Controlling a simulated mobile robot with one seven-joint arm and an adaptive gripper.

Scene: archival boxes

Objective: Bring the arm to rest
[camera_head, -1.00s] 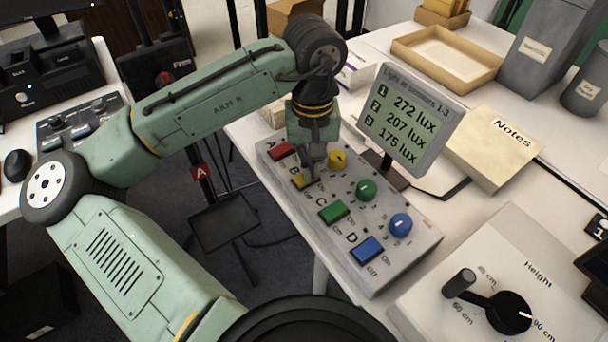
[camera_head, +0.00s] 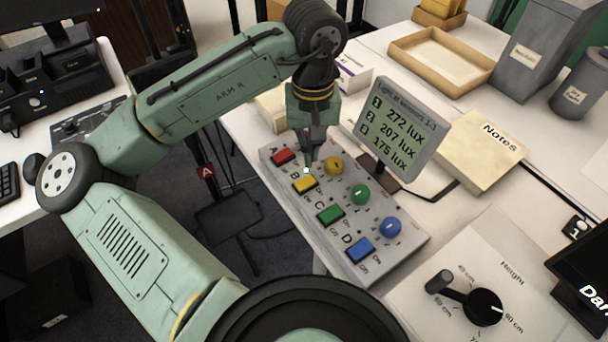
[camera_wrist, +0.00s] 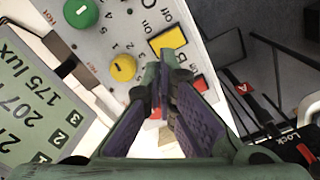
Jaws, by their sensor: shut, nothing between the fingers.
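My arm (camera_head: 215,97) reaches over the grey control panel (camera_head: 400,262) with its gripper (camera_head: 309,165) pointing down. The gripper is shut and empty, its tips just above the yellow button (camera_head: 305,184) in row B. Whether they touch the panel is hard to tell, but the yellow button shows clear below them. In the wrist view the fingers (camera_wrist: 165,85) are beside the yellow button (camera_wrist: 167,41). The red button (camera_head: 284,157), green button (camera_head: 330,214) and blue button (camera_head: 360,250) are in the same line, with coloured knobs (camera_head: 360,195) beside them.
A display (camera_head: 400,125) reading 272, 207 and 175 lux stands close right of my gripper. Behind are a Notes folder (camera_head: 478,150), a tan tray (camera_head: 410,50) and grey bins (camera_head: 540,50). A Height dial (camera_head: 484,307) is at front right. A dark stand (camera_head: 228,218) is left of the table.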

